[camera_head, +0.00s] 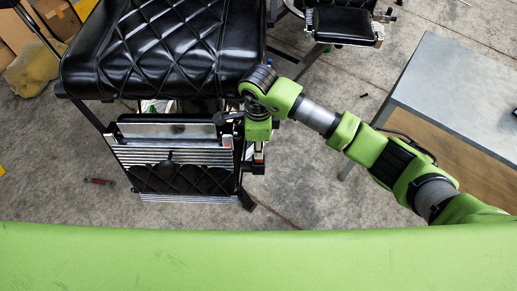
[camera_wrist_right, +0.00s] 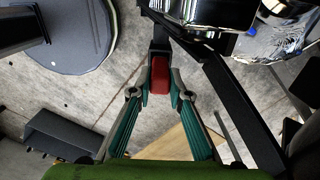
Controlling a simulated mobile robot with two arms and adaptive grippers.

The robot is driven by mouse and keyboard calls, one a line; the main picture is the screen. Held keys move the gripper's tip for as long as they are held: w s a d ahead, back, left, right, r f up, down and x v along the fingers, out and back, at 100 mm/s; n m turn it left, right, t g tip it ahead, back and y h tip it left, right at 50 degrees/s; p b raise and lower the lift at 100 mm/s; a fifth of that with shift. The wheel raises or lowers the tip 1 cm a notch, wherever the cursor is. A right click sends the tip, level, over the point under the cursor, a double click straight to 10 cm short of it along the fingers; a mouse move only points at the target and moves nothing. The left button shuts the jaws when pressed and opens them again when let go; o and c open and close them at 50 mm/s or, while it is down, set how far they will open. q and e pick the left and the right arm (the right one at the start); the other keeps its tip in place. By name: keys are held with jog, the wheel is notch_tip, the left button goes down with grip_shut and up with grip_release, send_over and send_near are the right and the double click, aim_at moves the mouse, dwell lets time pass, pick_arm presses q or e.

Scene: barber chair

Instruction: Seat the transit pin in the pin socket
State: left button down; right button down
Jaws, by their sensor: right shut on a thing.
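My right gripper (camera_wrist_right: 160,92) has its teal fingers closed on both sides of a red piece, which looks to be the head of the transit pin (camera_wrist_right: 159,75). The red head meets a dark metal part (camera_wrist_right: 160,48) of the chair; I cannot tell whether it touches it or only overlaps it. The pin's shaft is hidden. The pin socket cannot be made out. My left gripper is not in view.
The black quilted barber chair (camera_head: 165,45) stands ahead, its ribbed metal footrest (camera_head: 172,155) below. A small red and dark item (camera_head: 97,181) lies on the floor to the left. A grey-topped table (camera_head: 460,95) stands at right. Cardboard boxes (camera_head: 18,35) are at upper left.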

jog(key=shift+r, duration=0.1)
jog(key=c, duration=2.3)
grip_release()
jog(key=shift+f, duration=0.2)
jog(key=o, duration=0.4)
jog(key=shift+r, duration=0.15)
jog(key=shift+r, duration=0.25)
notch_tip(320, 180, up, 12)
jog(key=p, duration=0.6)
jog(key=shift+f+p, duration=0.2)
jog(key=shift+p, duration=0.2)
